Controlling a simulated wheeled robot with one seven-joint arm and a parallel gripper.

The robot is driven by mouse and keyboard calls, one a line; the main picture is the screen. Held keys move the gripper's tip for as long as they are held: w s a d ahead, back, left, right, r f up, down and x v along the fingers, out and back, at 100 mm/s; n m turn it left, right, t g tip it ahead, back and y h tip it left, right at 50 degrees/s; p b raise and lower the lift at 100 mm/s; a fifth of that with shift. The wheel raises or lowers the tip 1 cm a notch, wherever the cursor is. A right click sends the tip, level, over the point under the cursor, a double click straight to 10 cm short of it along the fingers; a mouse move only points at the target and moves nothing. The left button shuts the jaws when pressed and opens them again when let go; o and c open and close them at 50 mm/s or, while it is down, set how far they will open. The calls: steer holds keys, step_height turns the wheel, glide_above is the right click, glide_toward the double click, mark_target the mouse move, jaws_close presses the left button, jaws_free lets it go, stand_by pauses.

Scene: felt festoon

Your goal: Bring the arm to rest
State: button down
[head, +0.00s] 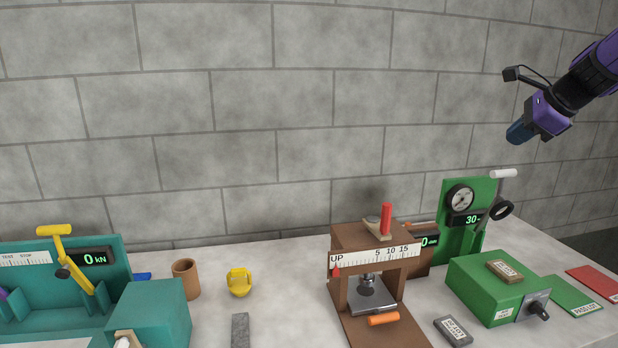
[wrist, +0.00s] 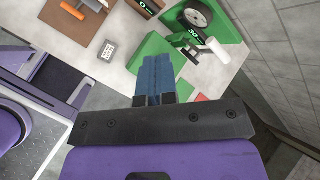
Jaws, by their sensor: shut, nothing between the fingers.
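My arm reaches in from the upper right of the head view, with my gripper (head: 519,132) up in the air above the right part of the bench. Its blue fingers are closed together and hold nothing. In the wrist view my gripper (wrist: 153,72) points down over the green machine (wrist: 190,62), with clear height between them. The fingers touch nothing.
On the bench (head: 258,318) stand a teal machine (head: 160,308) at left, a brown press (head: 340,300) in the middle and a green gauge machine (head: 485,290) at right. A brown cup (head: 186,279) and a yellow object (head: 239,282) stand between. A grey brick wall (head: 300,110) rises behind.

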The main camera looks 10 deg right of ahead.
steer(key=s+a+f+n+g, duration=0.1)
steer(key=s+a+n+g, duration=0.1)
steer(key=s+a+n, duration=1.25)
steer(key=s+a+f+n+h, duration=0.1)
steer(key=s+a+f+n, duration=0.1)
steer(key=s+n, duration=0.3)
steer(key=s+a+f+n+h, duration=0.1)
steer(key=s+a+f+n, duration=0.2)
steer(key=s+a+n, duration=0.1)
steer(key=shift+s+f+n+g, duration=0.35)
steer(key=shift+s+n, duration=0.1)
steer(key=shift+s, duration=0.6)
